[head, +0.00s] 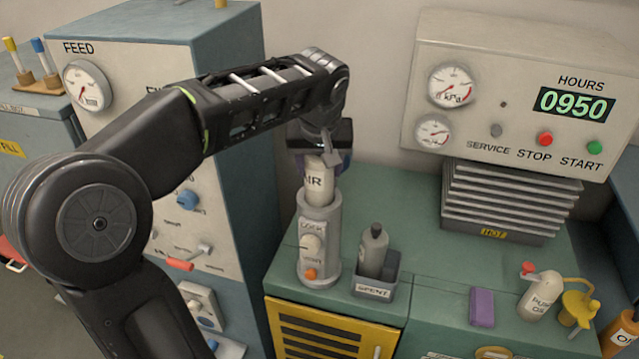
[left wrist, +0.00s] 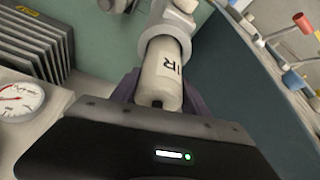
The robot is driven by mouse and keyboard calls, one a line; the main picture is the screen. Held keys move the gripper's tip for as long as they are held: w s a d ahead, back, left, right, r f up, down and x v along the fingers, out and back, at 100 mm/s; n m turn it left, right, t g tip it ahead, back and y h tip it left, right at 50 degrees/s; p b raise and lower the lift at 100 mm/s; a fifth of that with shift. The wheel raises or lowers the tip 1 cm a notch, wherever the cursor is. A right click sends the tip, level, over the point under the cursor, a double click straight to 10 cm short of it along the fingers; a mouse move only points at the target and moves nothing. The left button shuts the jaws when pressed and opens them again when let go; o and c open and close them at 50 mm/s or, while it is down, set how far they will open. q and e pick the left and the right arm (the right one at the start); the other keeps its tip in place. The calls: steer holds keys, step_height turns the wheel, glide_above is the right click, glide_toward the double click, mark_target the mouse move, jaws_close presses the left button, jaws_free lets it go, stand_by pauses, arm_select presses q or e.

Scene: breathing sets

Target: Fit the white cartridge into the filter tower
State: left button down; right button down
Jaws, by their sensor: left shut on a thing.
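The white cartridge (head: 318,185), marked with letters ending in "IR", stands upright with its lower end in or at the top of the grey filter tower (head: 306,222). My left gripper (head: 322,158) is shut on the cartridge's upper part from above. In the left wrist view the cartridge (left wrist: 160,78) lies between my fingers and lines up with the tower's mouth (left wrist: 168,32). How deep it sits is hard to tell. The tower has a lock knob (head: 311,244) and an orange button (head: 310,273) on its front. My right gripper is not in view.
A grey bin marked "SPENT" (head: 374,290) holds a grey cartridge (head: 373,252) just right of the tower. The feed cabinet (head: 225,130) stands close on the left. Finned "HOT" plates (head: 510,200) sit at the back right. A purple block (head: 482,307) and a white bottle (head: 539,297) stand at the right.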

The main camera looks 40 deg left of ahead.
mark_target(320, 183)
arm_select(q)
steer(key=shift+f, duration=0.15)
steer(key=shift+f, duration=2)
steer(key=shift+f+b, duration=0.35)
steer(key=shift+f, duration=0.15)
steer(key=c, duration=0.6)
jaws_free()
steer(key=shift+s, duration=0.15)
steer(key=shift+o, duration=0.2)
steer(key=shift+r+p, duration=0.55)
steer(key=b+v, duration=0.1)
steer(key=v, duration=1.1)
